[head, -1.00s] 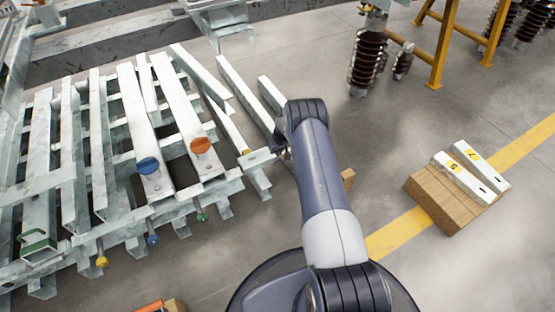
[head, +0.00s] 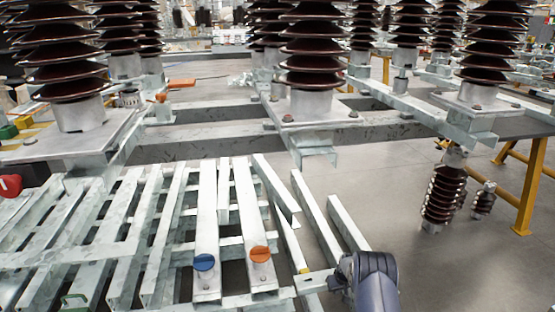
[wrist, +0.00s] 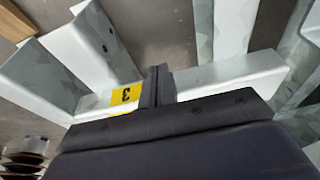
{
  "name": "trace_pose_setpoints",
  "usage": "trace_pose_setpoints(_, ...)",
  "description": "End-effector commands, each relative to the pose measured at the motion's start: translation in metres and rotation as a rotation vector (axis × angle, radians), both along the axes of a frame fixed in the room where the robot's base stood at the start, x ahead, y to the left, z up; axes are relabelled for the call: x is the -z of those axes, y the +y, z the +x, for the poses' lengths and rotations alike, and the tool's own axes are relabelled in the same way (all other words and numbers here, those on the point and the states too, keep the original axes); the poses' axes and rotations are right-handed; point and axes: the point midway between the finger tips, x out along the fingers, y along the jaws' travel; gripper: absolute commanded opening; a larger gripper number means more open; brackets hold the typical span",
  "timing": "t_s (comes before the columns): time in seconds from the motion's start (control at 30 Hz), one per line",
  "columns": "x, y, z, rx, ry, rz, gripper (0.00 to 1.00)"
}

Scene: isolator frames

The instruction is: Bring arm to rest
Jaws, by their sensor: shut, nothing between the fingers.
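My arm (head: 372,282) shows at the lower right of the centre in the head view, beside the right end of a galvanized steel frame (head: 130,250). My gripper (wrist: 158,85) shows in the wrist view with its dark fingers together and nothing between them. Its fingertips are close to a pale metal bar (wrist: 225,75) with a yellow label marked 3 (wrist: 124,95). I cannot tell whether they touch the bar. In the head view the fingers are mostly hidden by the arm.
A blue knob (head: 204,262) and an orange knob (head: 260,254) stand on the frame's slats. Large brown insulators (head: 312,45) stand on steel beams behind. A yellow stand (head: 530,190) is at the right. Grey floor (head: 450,270) right of the arm is clear.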

Motion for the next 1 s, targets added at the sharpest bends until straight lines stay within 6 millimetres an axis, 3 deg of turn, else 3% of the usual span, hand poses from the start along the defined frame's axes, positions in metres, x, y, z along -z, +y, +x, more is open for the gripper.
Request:
trace_pose_setpoints(0.2, 0.018, 0.0, 0.0, 0.0, 0.0, 0.0, 0.0)
trace_pose_setpoints(0.63, 0.013, 0.0, 0.002, 0.0, 0.0, 0.0, 0.0)
trace_pose_setpoints(0.77, 0.001, 0.0, 0.001, 0.0, -0.003, 0.0, 0.0)
trace_pose_setpoints(1.0, -0.045, 0.0, 0.001, 0.0, -0.002, -0.001, 0.0)
